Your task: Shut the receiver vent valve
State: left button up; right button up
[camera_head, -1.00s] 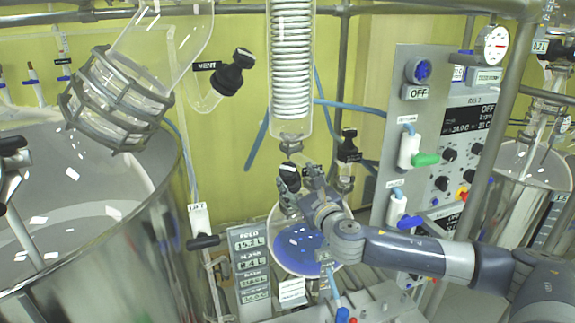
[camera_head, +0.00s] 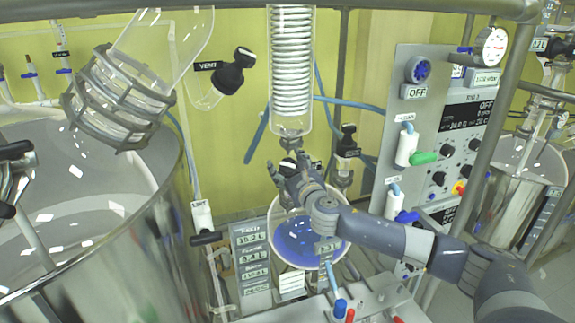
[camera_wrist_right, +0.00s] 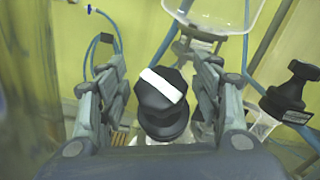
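A black valve knob (camera_wrist_right: 163,100) with a white bar across its top shows in the right wrist view, the bar slanting down to the right. My right gripper (camera_wrist_right: 165,85) is open with one finger on each side of this knob, and gaps show between fingers and knob. In the head view the right gripper (camera_head: 284,172) is below the glass coil condenser and largely hides this knob. A second black knob (camera_head: 347,140) with a label stands to its right, also in the wrist view (camera_wrist_right: 291,88). I cannot read which is the receiver vent. My left gripper is not in view.
A receiver vessel with blue liquid (camera_head: 298,240) is below the right gripper. The coil condenser (camera_head: 291,70) hangs above it. A control panel (camera_head: 420,140) stands to the right. A large reactor vessel (camera_head: 150,230) and a knob labelled VENT (camera_head: 232,72) are on the left.

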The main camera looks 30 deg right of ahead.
jog(key=c, duration=0.8)
jog(key=shift+m+h, duration=0.4)
jog(key=shift+h, duration=0.1)
jog(key=shift+f+m+h+b, duration=0.1)
jog(key=shift+m+h+b, duration=0.2)
jog(key=shift+m+h, duration=0.45)
jog(key=m+g+h, duration=0.2)
jog(key=m+h, duration=0.1)
jog(key=m, duration=0.1)
jog(key=m+g+h+b, duration=0.1)
jog(key=m+h, duration=0.2)
jog(key=shift+m+g+h+b, duration=0.25)
jog(key=shift+m+g+b, duration=0.05)
jog(key=shift+m+g, duration=0.1)
jog(key=m+g+h+b, duration=0.1)
jog(key=m+g+h, duration=0.1)
jog(key=m+g, duration=0.2)
jog(key=shift+m+h, duration=0.35)
jog(key=shift+h, duration=0.05)
jog(key=shift+s+d+m+g+h+b, duration=0.1)
jog(key=shift+m+g+h+b, duration=0.65)
jog(key=shift+m+g, duration=1.45)
jog(key=o, duration=1.1)
jog(key=shift+c, duration=0.2)
